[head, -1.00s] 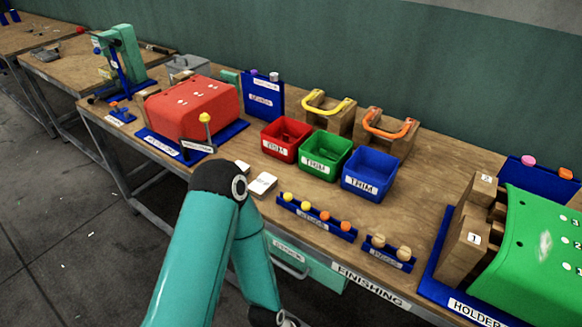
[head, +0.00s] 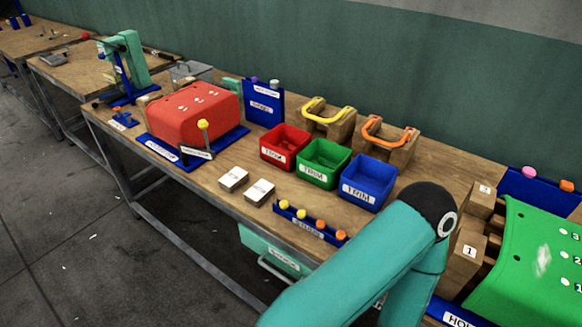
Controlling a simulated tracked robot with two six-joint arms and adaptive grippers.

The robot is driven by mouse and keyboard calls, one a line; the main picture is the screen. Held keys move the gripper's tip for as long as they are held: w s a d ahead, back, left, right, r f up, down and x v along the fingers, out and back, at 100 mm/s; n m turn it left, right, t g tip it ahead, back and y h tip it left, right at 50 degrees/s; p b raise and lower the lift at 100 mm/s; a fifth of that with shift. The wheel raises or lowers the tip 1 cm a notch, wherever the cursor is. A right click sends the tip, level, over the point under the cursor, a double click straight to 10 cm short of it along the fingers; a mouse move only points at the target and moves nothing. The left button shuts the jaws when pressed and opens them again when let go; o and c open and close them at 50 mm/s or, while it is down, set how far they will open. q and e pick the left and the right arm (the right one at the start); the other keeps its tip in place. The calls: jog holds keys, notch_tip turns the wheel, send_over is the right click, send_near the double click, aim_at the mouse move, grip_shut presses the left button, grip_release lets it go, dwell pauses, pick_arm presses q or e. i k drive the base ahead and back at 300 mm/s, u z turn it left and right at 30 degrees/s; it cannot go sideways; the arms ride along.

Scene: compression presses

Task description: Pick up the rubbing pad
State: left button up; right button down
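I cannot tell for sure which thing is the rubbing pad. Two small white blocks, a left one (head: 233,178) and a right one (head: 259,191), lie side by side near the table's front edge. A yellow handle (head: 327,110) and an orange handle (head: 388,132) stand on wooden blocks at the back. One teal arm of mine rises from the bottom, its dark elbow in front of the table's right part. Neither gripper is in view.
Red (head: 285,158), green (head: 323,181) and blue (head: 368,199) bins stand mid-table. A blue rack (head: 311,226) holds yellow and orange knobs in front. A red curved part (head: 193,112) is at left, a green one (head: 535,260) at right.

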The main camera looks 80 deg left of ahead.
aim_at(235, 179)
jog(key=u, duration=0.35)
jog(key=i, duration=0.15)
jog(key=z, duration=0.9)
jog(key=k, duration=2.15)
jog(key=u, duration=1.3)
jog(key=i, duration=0.85)
jog(key=u, duration=0.2)
